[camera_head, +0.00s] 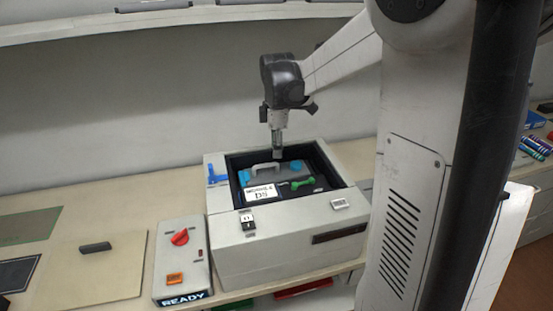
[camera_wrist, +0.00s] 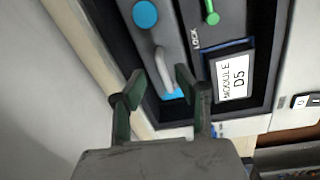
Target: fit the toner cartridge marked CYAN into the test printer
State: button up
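The test printer (camera_head: 240,262) is a light grey box on the bench with an open dark bay on top. A dark grey cartridge (camera_head: 285,174) lies in the bay, with blue patches and a pale loop handle (camera_head: 265,168); no CYAN mark is readable. In the wrist view the handle (camera_wrist: 163,68) shows between and beyond my fingers. A green lever (camera_head: 303,183) beside the word LOCK (camera_wrist: 195,38) and a label reading MODULE D5 (camera_wrist: 233,78) are in the bay. My gripper (camera_wrist: 160,76) is open and empty, pointing down above the bay; contact with the handle cannot be told.
A control box (camera_head: 183,262) with a red knob, an orange button and a READY display stands left of the printer. A blue latch-like part (camera_head: 216,173) is on the printer's left rim. A flat beige panel (camera_head: 90,268) with a dark handle lies further left. The wall is close behind.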

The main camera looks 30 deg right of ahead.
jog(key=s+a+r+m+t, duration=0.3)
jog(key=s+a+r+m, duration=0.3)
jog(key=s+a+r, duration=0.5)
jog(key=s+a+f+m+t, duration=0.1)
jog(key=s+a+f+m, duration=0.2)
jog(key=s, duration=0.3)
jog(key=s+a+f+m+t, duration=0.2)
jog(key=s+a+m, duration=0.1)
jog(key=s, duration=0.2)
jog(key=shift+s+f+m, duration=0.4)
